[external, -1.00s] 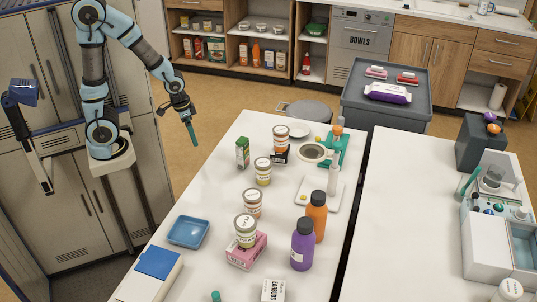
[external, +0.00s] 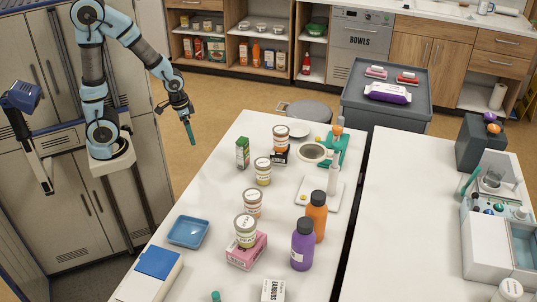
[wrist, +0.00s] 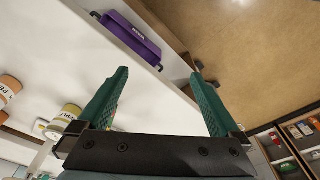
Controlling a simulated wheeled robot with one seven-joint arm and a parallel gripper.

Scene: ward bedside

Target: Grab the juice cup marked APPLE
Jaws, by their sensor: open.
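Several lidded juice cups stand in a row along the left part of the white table. Their labels are too small to read in the external view. In the wrist view, a cup with a yellow band (wrist: 65,116) carries a label that seems to read APPLE, partly behind the left finger. A cup with an orange band (wrist: 8,90), its label starting PEA, is cut off at the left edge. My gripper (external: 191,136) is in the air left of the table's far end, apart from the cups. Its green fingers (wrist: 158,100) are open and empty in the wrist view.
The front cup stands on a pink box (external: 246,251). Orange (external: 316,216) and purple (external: 302,244) bottles stand to the right. A blue tray (external: 188,232) lies near the left edge. The far left corner is clear.

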